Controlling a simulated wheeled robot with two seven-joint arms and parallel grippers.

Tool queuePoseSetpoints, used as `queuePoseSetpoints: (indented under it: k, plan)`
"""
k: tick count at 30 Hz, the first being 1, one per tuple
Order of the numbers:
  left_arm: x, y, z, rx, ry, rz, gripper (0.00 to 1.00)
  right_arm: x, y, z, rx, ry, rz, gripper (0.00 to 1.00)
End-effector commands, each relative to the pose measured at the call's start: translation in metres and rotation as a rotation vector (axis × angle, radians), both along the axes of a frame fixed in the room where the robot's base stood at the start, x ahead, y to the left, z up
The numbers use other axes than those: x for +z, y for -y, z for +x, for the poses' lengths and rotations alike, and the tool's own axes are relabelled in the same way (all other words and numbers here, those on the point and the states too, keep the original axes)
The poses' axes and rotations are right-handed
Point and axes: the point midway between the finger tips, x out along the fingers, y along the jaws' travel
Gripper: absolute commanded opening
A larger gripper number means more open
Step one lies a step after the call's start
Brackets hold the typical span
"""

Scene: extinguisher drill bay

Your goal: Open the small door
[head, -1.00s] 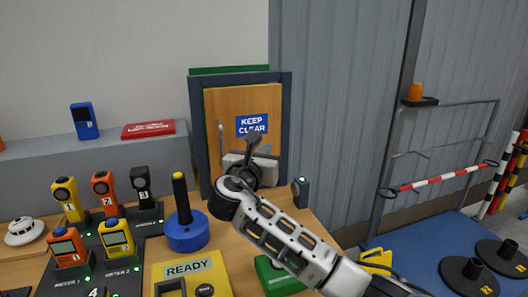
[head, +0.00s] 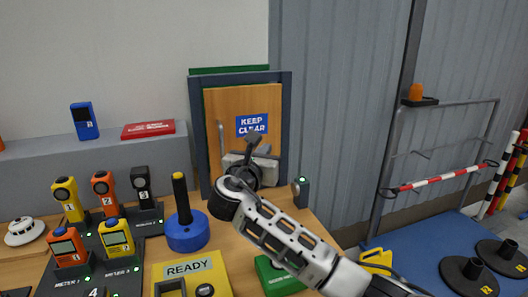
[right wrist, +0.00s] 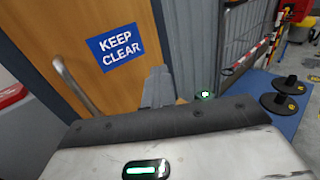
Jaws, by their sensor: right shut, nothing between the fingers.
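The small door (head: 262,103) is a wooden panel with a blue "KEEP CLEAR" sign (head: 252,124), standing in a dark blue frame (head: 287,120) at the back of the bench. It looks about closed; a small gap cannot be ruled out. Its upright metal bar handle (head: 221,140) is on the left side; the handle also shows in the right wrist view (right wrist: 75,88). My right gripper (head: 254,139) is shut and empty, in front of the lower door, right of the handle and apart from it. Its grey fingers (right wrist: 158,86) point toward the door. My left gripper is not in view.
A blue stand with a black post (head: 187,225) and several meters (head: 115,238) are left of my right arm. A yellow READY box (head: 192,275) and a green box (head: 278,275) sit nearer. A post with a green light (head: 302,192) stands right of the door.

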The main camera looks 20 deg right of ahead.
Motion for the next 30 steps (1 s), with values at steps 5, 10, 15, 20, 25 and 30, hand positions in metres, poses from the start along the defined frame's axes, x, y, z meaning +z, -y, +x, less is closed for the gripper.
queuePoseSetpoints:
  k: [5,10,15,20,25,30]
  plan:
    - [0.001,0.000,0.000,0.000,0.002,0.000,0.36,0.000,0.000,0.000,0.000,0.000,0.000,0.00]
    - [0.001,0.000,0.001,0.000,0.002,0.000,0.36,0.000,0.000,0.000,0.000,0.000,0.000,0.01]
    - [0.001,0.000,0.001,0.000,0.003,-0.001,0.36,0.000,0.000,0.000,0.000,0.000,0.000,0.20]
    - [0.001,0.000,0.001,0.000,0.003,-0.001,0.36,0.000,0.000,0.000,0.000,0.000,0.000,0.20]
    - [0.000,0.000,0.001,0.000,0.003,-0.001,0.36,-0.001,-0.007,-0.008,0.002,0.001,0.001,0.20]
    - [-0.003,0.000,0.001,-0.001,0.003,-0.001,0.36,-0.002,-0.027,-0.035,0.005,0.001,0.003,0.20]
